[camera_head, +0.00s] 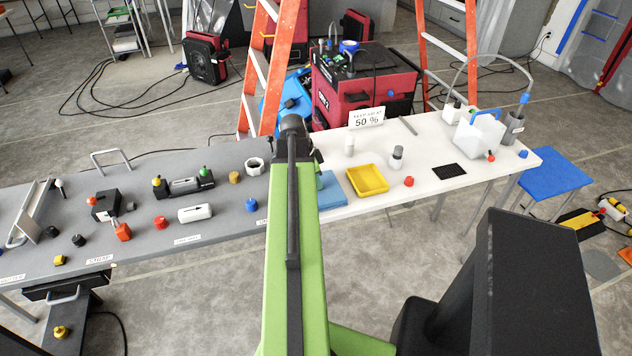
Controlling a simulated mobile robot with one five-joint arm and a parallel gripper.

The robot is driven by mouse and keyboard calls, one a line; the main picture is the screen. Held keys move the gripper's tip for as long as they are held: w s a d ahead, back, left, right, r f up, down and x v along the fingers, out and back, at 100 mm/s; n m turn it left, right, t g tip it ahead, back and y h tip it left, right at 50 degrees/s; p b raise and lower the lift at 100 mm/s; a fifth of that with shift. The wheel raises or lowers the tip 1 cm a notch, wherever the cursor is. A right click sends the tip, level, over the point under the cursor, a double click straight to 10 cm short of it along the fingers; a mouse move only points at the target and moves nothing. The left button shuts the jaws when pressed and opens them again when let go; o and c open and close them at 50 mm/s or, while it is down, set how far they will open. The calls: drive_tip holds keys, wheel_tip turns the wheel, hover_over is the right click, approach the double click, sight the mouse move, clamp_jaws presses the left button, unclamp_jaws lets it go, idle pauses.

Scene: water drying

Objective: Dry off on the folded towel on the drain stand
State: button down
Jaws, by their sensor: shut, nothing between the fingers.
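My gripper (293,126) is the dark end of my green arm, over the far side of the bench near where the grey and white tops meet. It looks shut, and I see nothing held; its fingertips are mostly hidden. A flat blue pad (332,190), which looks like a folded towel, lies on the white top just right of my arm, which hides its left part. A low stand with a flat blue top (550,180) is off the white bench's right end. I cannot tell which of these is the drain stand with the towel. My gripper is apart from both.
A yellow tray (367,180), a black mat (448,171) and a white tank (479,133) stand on the white top (420,150). A 50 % sign (366,117) stands at its back edge. Several small parts crowd the grey top (140,245). An orange ladder (258,65) rises behind.

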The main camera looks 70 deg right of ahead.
drive_tip(key=shift+s+f, duration=0.15)
drive_tip(key=shift+f, duration=0.2)
drive_tip(key=d+p+v, duration=0.1)
drive_tip(key=p+v, duration=1.3)
drive_tip(key=p, duration=0.1)
drive_tip(key=shift+s+r, duration=0.35)
drive_tip(key=shift+r, duration=0.1)
